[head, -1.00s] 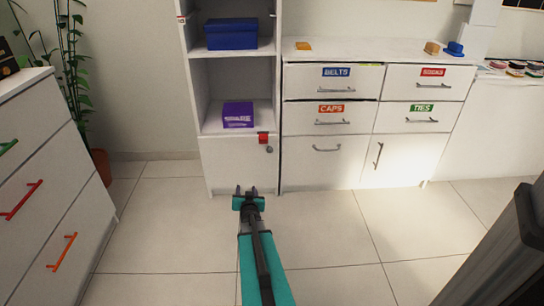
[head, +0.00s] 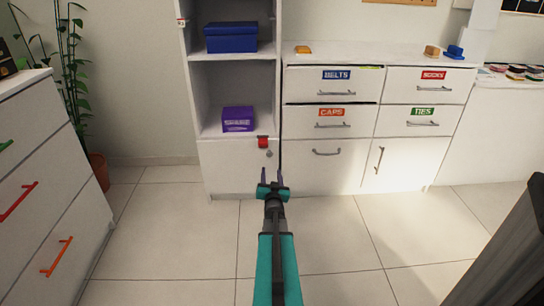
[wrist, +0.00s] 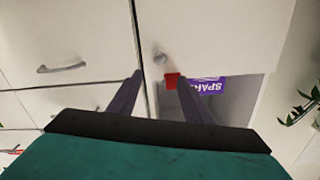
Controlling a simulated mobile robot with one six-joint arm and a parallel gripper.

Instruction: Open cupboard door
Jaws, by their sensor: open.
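A closed white cupboard door (head: 233,170) forms the bottom of the tall shelf unit. It has a small round knob (head: 269,153) near its upper right corner. The knob (wrist: 160,58) also shows in the wrist view. My gripper (head: 272,177) is open and empty in front of the door's lower right part. In the wrist view, my gripper (wrist: 153,77) has its fingers spread on either side of the door's edge seam, apart from the knob. A red tag (head: 263,142) sits at the top of the door, partly behind a finger in the wrist view.
A white dresser (head: 325,175) with labelled drawers stands right of the shelf unit. Another drawer unit (head: 40,200) stands at the left, with a plant (head: 75,75) behind it. A purple box (head: 238,119) and a blue box (head: 231,37) sit on the shelves. The tiled floor between is clear.

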